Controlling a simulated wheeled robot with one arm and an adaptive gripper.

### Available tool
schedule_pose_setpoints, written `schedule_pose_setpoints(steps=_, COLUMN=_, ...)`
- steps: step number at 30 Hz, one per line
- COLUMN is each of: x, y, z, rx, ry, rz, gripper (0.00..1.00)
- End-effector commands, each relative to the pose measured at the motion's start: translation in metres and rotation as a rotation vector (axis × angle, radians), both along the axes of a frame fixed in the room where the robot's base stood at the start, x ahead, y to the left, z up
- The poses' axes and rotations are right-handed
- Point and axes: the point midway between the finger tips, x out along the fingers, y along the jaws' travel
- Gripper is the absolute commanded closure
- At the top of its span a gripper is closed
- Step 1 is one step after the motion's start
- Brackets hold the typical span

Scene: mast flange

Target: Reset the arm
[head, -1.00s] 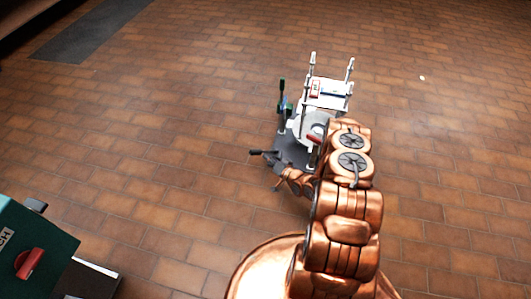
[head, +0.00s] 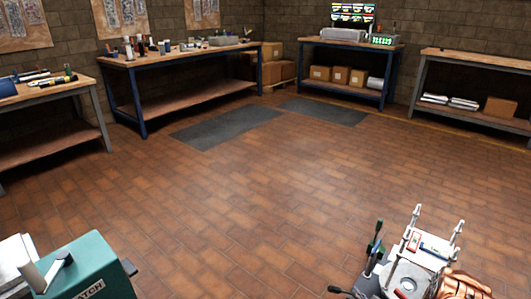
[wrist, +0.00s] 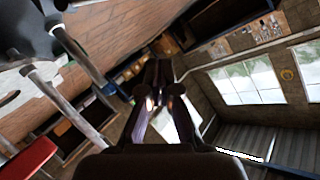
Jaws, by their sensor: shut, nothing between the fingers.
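My gripper (wrist: 158,80) shows in the middle of the wrist view, its dark fingers together and empty. It points toward the room, with windows and a wall beyond it. In the head view my copper arm shows only at the bottom right corner, and I cannot make out the gripper there. Beside the arm is a fixture (head: 408,282) with a grey plate, white upright posts, a white top plate and a green-tipped lever. In the wrist view, pale posts (wrist: 48,92) and a red part (wrist: 28,158) show close by at the left, apart from the fingers.
A teal box (head: 92,272) stands at the lower left of the head view. Workbenches line the walls: a blue-framed one (head: 140,95) with bottles, another (head: 345,88) with boxes, and one at the right (head: 470,63).

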Motion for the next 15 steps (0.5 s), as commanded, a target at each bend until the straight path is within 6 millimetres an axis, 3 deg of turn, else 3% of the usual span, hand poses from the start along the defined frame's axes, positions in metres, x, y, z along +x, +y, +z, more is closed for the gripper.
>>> schedule_pose_setpoints(steps=1, x=0.008, y=-0.003, z=0.019, rx=-0.033, ry=0.02, rz=0.008, gripper=1.0)
schedule_pose_setpoints(steps=15, x=0.039, y=-0.027, z=0.129, rx=-0.298, ry=0.244, rz=0.031, gripper=1.0)
